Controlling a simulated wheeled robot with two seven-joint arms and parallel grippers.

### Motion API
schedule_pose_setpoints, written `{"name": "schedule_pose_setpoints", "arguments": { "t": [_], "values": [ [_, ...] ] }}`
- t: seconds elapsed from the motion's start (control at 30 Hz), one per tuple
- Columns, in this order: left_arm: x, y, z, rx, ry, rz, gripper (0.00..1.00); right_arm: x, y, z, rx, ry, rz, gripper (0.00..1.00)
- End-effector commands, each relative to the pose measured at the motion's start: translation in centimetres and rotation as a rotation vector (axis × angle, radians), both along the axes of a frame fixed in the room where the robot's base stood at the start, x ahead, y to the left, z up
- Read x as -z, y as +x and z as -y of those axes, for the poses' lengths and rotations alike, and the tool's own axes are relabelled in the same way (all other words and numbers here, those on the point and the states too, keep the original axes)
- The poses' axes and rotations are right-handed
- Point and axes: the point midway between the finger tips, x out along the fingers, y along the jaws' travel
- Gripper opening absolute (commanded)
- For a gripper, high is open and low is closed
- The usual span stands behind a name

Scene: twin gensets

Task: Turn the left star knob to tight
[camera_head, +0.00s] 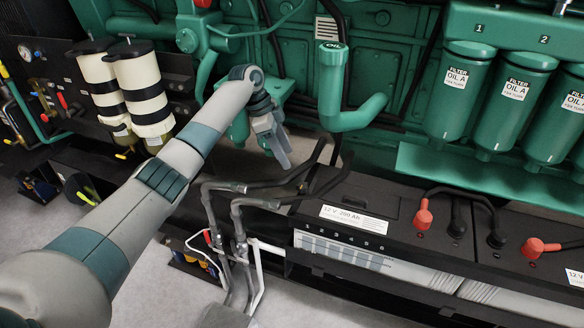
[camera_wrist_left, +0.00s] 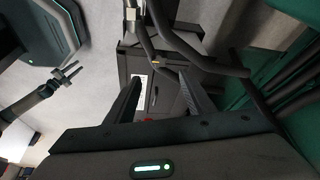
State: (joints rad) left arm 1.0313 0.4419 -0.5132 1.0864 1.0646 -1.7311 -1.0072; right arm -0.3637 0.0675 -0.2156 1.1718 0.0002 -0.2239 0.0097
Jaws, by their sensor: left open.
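I cannot make out a star knob for sure in either view. My left gripper (camera_head: 277,150) is in front of the green engine, above and left of the battery box, pointing down. In the left wrist view its two fingers (camera_wrist_left: 160,98) are apart with nothing held between them. The dark battery box (camera_wrist_left: 158,88) with a white label shows beyond and between the fingers. My right gripper (camera_wrist_left: 68,74) is small at the left of the wrist view; its finger gap is too small to judge.
The battery box (camera_head: 352,188) carries cables and red terminal caps (camera_head: 423,217). Grey hoses (camera_head: 237,225) rise at its left end. A green oil filler pipe (camera_head: 331,75) and green oil filters (camera_head: 511,100) stand behind. Black-banded white filters (camera_head: 142,85) are left. Pale floor shows in front.

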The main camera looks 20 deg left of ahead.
Motion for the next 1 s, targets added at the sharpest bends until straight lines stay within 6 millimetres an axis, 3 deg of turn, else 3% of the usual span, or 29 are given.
{"name": "schedule_pose_setpoints", "arguments": {
  "t": [0.1, 0.33, 1.0],
  "values": [
    [-2.0, -0.1, -0.8, -0.001, 0.0, 0.003, 0.49, 0.3, -0.2, 0.3, 0.002, -0.006, -0.018, 0.31],
    [-4.4, -0.4, -1.8, -0.001, 0.0, 0.002, 0.49, 0.5, -0.2, 0.6, 0.007, -0.012, -0.041, 0.31],
    [-4.9, -0.5, -1.9, 0.0, 0.0, 0.0, 0.49, 0.6, -0.3, 0.8, 0.009, -0.016, -0.046, 0.31]
  ]
}}
